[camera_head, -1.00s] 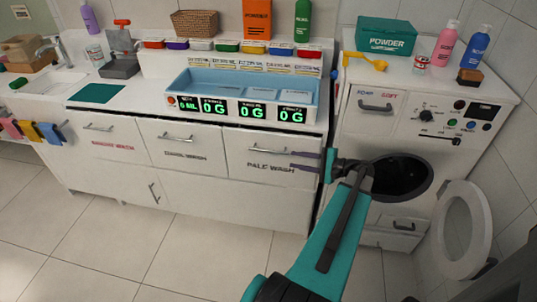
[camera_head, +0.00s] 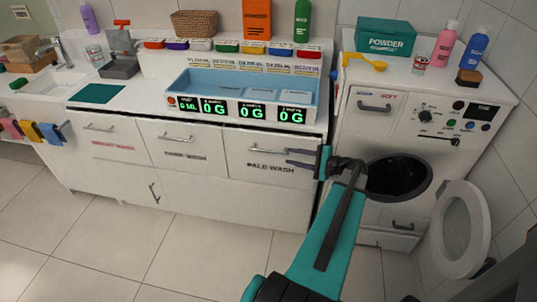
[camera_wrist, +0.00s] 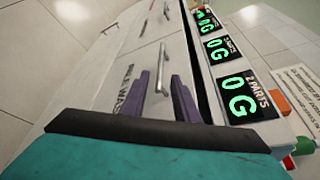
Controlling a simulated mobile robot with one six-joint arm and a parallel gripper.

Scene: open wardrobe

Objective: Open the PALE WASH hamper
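The PALE WASH hamper (camera_head: 240,168) is the right-hand white front under the counter, and it stands shut. Its metal bar handle (camera_head: 266,150) runs along its upper part. My gripper (camera_head: 287,157) is open, its purple fingers pointing left at the handle's right end. In the wrist view the handle (camera_wrist: 161,68) shows just beyond and between the two fingertips (camera_wrist: 158,76). The fingers are apart and nothing is held. Whether a finger touches the handle or the front cannot be told.
The DARK WASH front (camera_head: 183,155) and another labelled front (camera_head: 115,146) stand shut to the left. A washing machine (camera_head: 355,130) with its round door (camera_head: 465,230) swung open stands right, close to my arm. A blue tray (camera_head: 245,88) sits on the counter. The floor in front is clear.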

